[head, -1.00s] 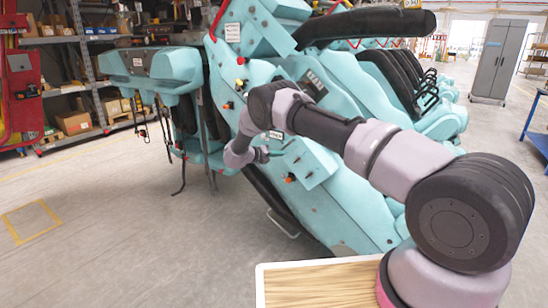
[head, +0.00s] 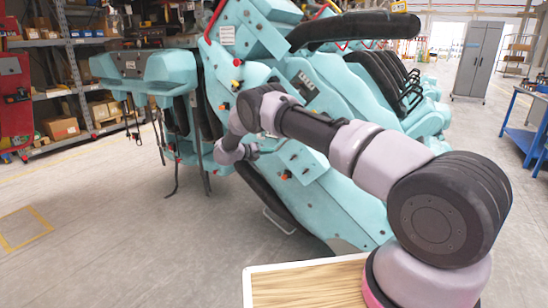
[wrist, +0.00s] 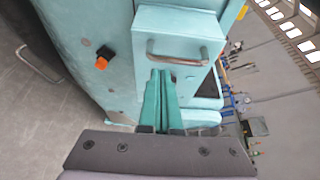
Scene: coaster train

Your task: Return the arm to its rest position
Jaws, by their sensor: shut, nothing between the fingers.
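My arm reaches from the right of the head view toward the large teal coaster train (head: 335,205), with its elbow bent. My gripper (head: 254,151) is at the arm's far end, in front of the train's teal side, and is small there. In the wrist view, the two green fingers of my gripper (wrist: 162,76) are together, with nothing held. They point toward a teal box with a metal handle (wrist: 178,60) on the train. An orange knob (wrist: 103,63) is left of that box. I cannot tell how large the gap between fingertips and train is.
A wooden-topped surface with a pale rim (head: 247,285) lies below my arm's base. Shelves with boxes (head: 62,75) stand at the left. A grey cabinet (head: 478,60) and a blue table (head: 522,135) are at the right. The floor at the left is clear.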

